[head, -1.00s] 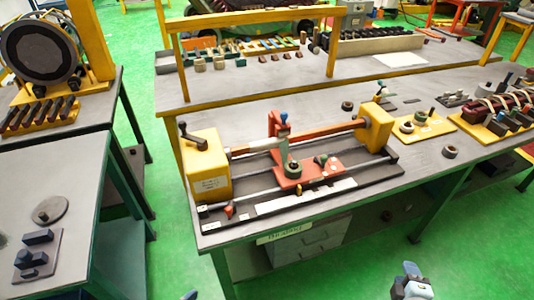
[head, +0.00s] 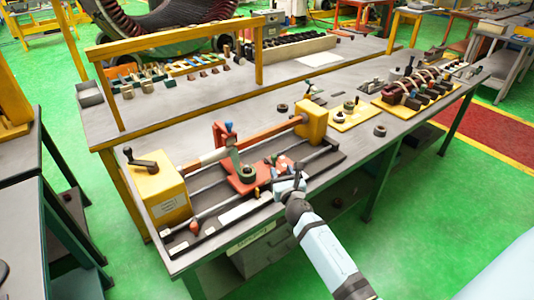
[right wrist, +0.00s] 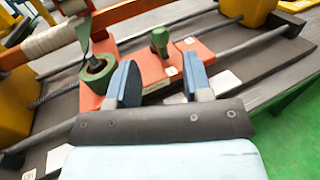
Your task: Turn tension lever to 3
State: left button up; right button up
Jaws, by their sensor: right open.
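The winding machine has an orange-red carriage (head: 240,182), which also shows in the right wrist view (right wrist: 135,70). On it stands a short upright post with a green knob (right wrist: 160,40), with small white tags around it; I take this for the tension lever. The tags' numbers are too small to read. A green roller (right wrist: 97,70) sits to its left on the same carriage. My right gripper (head: 286,186) is over the machine's front side; in the right wrist view its blue fingers (right wrist: 162,82) are apart and empty, with the green-knobbed post just beyond them, apparently untouched. My left gripper is out of view.
A yellow box with a crank (head: 160,186) stands at the machine's left end, and a yellow block (head: 312,118) at its right end. An orange bar (head: 268,138) crosses behind the carriage. A yellow plate with coils (head: 418,103) lies further right.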

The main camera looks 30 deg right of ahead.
aim_at(275, 158)
jog(key=x, duration=1)
jog(key=shift+w+f, duration=0.1)
jog(key=shift+w, duration=0.3)
jog(key=c, duration=0.8)
